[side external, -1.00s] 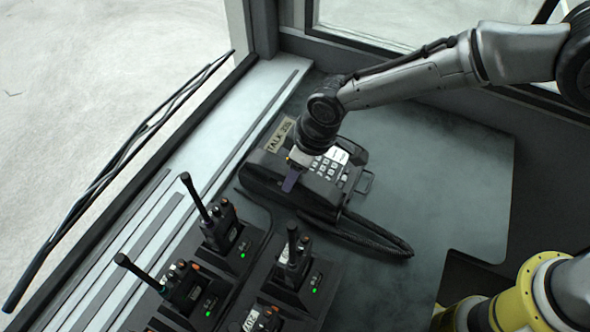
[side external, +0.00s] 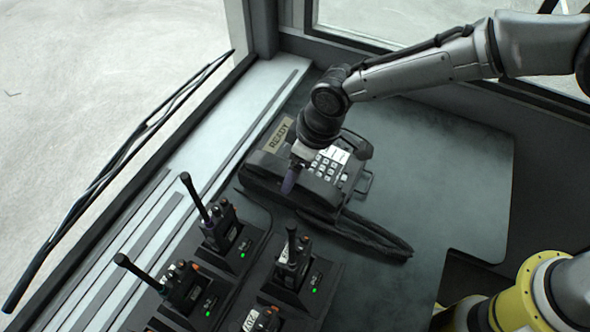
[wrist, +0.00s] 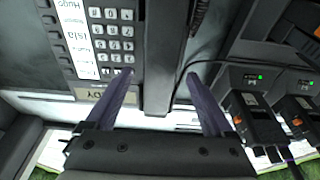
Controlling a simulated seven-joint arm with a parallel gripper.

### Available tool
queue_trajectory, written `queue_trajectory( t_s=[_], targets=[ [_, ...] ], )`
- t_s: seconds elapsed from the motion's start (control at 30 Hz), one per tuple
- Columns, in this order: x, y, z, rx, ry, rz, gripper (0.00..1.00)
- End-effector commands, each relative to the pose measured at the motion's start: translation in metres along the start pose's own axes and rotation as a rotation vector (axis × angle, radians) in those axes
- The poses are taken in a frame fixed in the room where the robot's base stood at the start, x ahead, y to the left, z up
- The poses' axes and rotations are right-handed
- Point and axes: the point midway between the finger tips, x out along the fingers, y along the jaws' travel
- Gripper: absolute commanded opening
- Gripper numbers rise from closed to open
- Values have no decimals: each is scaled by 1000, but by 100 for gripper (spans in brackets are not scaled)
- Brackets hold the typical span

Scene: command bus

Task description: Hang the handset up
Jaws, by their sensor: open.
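The desk phone (side external: 325,168) has white keys and a small display (side external: 278,135) reading READY. Its dark handset (side external: 290,196) lies along the near-left side of the phone, seemingly seated on it. In the wrist view the handset (wrist: 168,50) is a black bar beside the keypad (wrist: 112,35). My gripper (side external: 289,182) is over the handset, pointing down. In the wrist view my gripper's (wrist: 160,76) two purple fingers are spread, one on each side of the handset, with gaps between. The exact finger height above the phone is hard to tell.
Several radios with antennas stand in chargers with green lights, one nearest the phone (side external: 292,262) and one by the sill (side external: 222,230). A dark cord (side external: 370,238) lies on the desk at the phone's near-right end. The desk (side external: 450,170) is clear to the right.

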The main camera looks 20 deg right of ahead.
Motion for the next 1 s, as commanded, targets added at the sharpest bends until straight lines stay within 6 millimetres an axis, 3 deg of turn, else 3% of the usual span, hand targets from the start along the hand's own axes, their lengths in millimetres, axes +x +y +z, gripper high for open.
queue_trajectory(
  t_s=[0.2,0.43,0.63,0.87,1.0],
  targets=[
    [-50,0,-1,0,6,1,87],
    [-94,0,-1,0,5,1,87],
    [-114,0,0,0,2,0,87],
    [-119,1,0,2,2,1,87],
    [-135,25,-3,47,36,16,87]
  ],
)
